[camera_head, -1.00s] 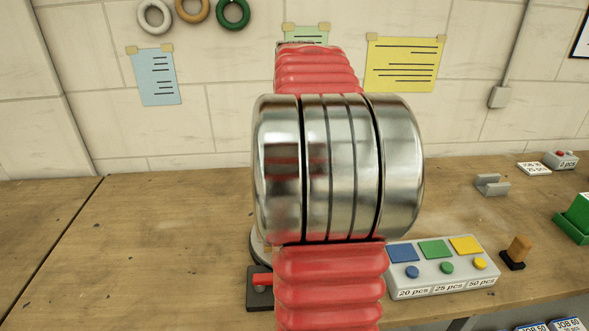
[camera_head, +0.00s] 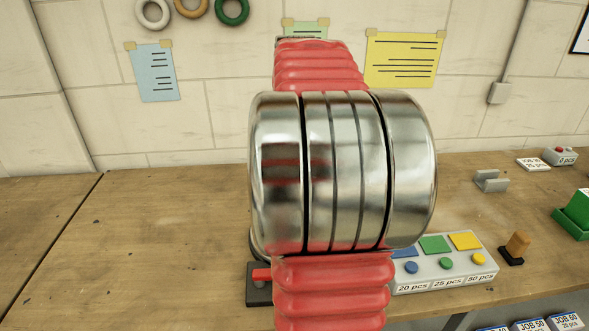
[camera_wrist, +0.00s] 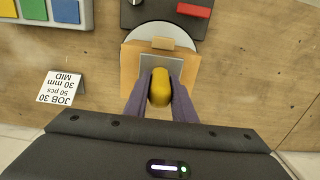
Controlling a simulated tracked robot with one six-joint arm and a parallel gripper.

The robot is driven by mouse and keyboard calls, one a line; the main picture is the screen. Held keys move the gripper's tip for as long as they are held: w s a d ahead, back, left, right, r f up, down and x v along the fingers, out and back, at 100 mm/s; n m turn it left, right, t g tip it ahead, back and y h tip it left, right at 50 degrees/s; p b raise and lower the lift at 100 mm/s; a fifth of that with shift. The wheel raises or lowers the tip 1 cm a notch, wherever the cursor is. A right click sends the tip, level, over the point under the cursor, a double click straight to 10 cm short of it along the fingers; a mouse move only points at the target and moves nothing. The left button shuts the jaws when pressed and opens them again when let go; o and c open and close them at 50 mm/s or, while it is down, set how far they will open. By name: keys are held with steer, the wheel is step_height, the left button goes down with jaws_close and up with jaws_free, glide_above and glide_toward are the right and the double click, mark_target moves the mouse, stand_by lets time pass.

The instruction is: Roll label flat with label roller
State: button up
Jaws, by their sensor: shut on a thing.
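In the wrist view, my gripper (camera_wrist: 160,95) is shut on a yellow rounded handle (camera_wrist: 160,87), seen end-on between two dark purple-grey fingers. I take it for the label roller's handle; the roller end is not clearly visible. Just beyond it is a flat grey plate (camera_wrist: 162,65) over a tan carton-like piece (camera_wrist: 130,62). A small lighter tan tab (camera_wrist: 163,43) shows at its far edge. The piece lies on a pale round disc (camera_wrist: 150,31). I cannot tell which part is the label, or whether the roller touches it. In the head view, my arm hides the gripper and this work.
A button box (camera_head: 445,262) with blue, green and yellow parts stands right of my arm. A dark device with a red bar (camera_wrist: 193,10) adjoins the disc. A grey cradle (camera_head: 490,181) looks empty. The left bench is clear.

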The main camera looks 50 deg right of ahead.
steer(key=shift+r, duration=3.75)
steer(key=shift+s+d, duration=0.1)
